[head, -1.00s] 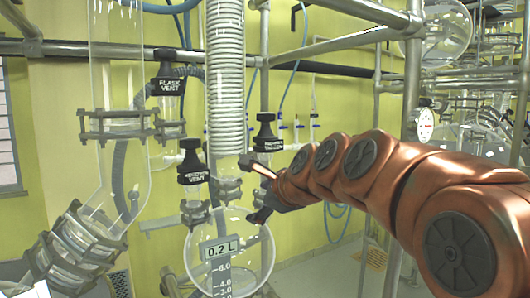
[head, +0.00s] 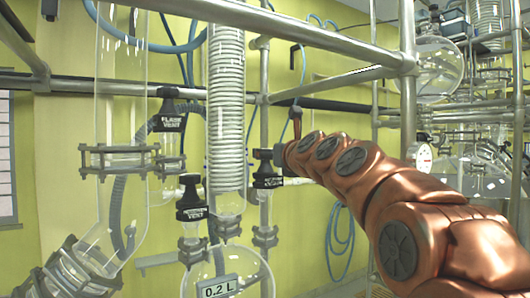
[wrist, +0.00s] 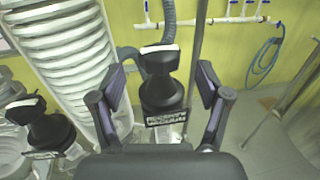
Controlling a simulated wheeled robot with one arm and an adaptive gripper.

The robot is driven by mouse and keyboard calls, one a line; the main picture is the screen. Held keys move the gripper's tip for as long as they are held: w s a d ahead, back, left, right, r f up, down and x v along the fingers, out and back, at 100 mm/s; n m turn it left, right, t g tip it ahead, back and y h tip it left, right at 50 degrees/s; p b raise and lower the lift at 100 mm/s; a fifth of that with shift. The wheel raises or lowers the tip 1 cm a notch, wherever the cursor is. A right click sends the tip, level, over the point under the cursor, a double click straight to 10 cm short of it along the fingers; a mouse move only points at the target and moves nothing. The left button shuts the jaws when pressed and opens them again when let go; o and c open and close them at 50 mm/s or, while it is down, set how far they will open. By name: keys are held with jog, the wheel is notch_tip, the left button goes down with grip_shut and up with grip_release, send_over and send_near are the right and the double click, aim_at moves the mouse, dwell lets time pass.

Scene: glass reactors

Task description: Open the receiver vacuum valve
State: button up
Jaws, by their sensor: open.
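A black valve with a label plate stands upright in the wrist view (wrist: 163,92), between the two fingers of my gripper (wrist: 165,72). The fingers are open, one on each side, with visible gaps to the valve. Its label is too blurred to read. In the head view this looks like the right-hand black valve (head: 267,172) on the pipework. My gripper (head: 282,150) is just right of its top there, mostly hidden by my arm.
A labelled vent valve (head: 192,200) stands close to the left; it also shows in the wrist view (wrist: 48,130). A glass coil condenser (head: 226,95) and metal frame bars (head: 330,82) stand close by.

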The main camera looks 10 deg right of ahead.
jog(key=shift+w+a+p, duration=0.25)
jog(key=shift+w+p, duration=0.05)
jog(key=shift+w, duration=1)
jog(key=shift+w+a+p, duration=0.2)
jog(key=shift+w+p, duration=0.1)
jog(key=shift+w, duration=1)
jog(key=shift+c, duration=0.2)
jog(key=c, duration=1.1)
jog(key=shift+c, duration=0.2)
jog(key=n+y+p, duration=0.1)
jog(key=p, duration=0.1)
jog(key=shift+a+r+y+p, duration=0.1)
jog(key=shift+r+y+p, duration=0.05)
jog(key=shift+y+p, duration=0.2)
jog(key=shift+n+g+y+p, duration=0.3)
jog(key=shift+n+y+p, duration=0.1)
jog(key=shift+y+p, duration=0.15)
jog(key=shift+y, duration=0.3)
jog(key=shift+f+n+g+y+p, duration=0.2)
jog(key=shift+n+g+y, duration=0.15)
jog(key=shift+n+y, duration=0.2)
jog(key=shift+f+n+g+y+p, duration=0.1)
jog(key=shift+n+g+y+p, duration=0.05)
jog(key=shift+n+g+y, duration=0.7)
jog(key=shift+n+y, duration=0.3)
jog(key=shift+y, duration=0.4)
